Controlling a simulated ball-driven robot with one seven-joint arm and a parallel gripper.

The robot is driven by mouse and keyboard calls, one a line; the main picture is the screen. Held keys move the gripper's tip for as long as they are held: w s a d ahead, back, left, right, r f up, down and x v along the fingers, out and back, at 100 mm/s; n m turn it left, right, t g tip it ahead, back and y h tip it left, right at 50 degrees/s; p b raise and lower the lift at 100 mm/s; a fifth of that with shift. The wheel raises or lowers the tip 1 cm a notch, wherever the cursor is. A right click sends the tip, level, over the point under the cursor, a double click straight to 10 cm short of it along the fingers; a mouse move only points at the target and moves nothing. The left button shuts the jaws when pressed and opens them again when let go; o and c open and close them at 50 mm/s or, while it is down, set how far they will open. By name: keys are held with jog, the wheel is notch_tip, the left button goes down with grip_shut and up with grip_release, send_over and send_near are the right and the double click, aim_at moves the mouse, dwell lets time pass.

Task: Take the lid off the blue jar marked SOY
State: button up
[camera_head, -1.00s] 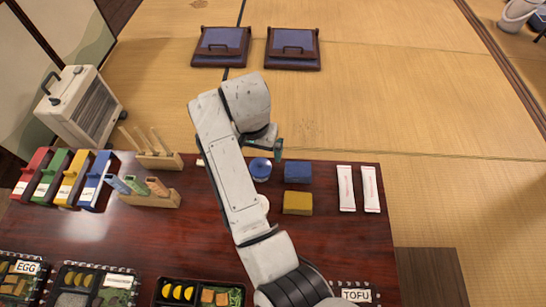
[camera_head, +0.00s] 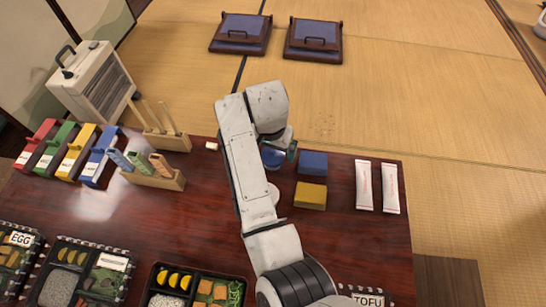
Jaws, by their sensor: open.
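The round blue jar (camera_head: 273,159) stands on the dark red table, left of a blue block. My arm reaches over the table, and my gripper (camera_head: 279,147) is open right at the jar's far side, overlapping its top edge in the picture. One dark green finger shows to the right of the jar. The other finger is hidden by my arm. I cannot tell whether the gripper touches the jar. The SOY marking and the lid's edge are not readable.
A blue block (camera_head: 312,163) and a yellow block (camera_head: 310,196) lie right of the jar, then two white packets (camera_head: 362,185). Wooden holders (camera_head: 155,178) and coloured boxes (camera_head: 99,160) stand left. Bento boxes (camera_head: 185,290) line the front.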

jog(key=shift+f, duration=0.25)
jog(key=c, duration=1.1)
jog(key=shift+r, duration=0.1)
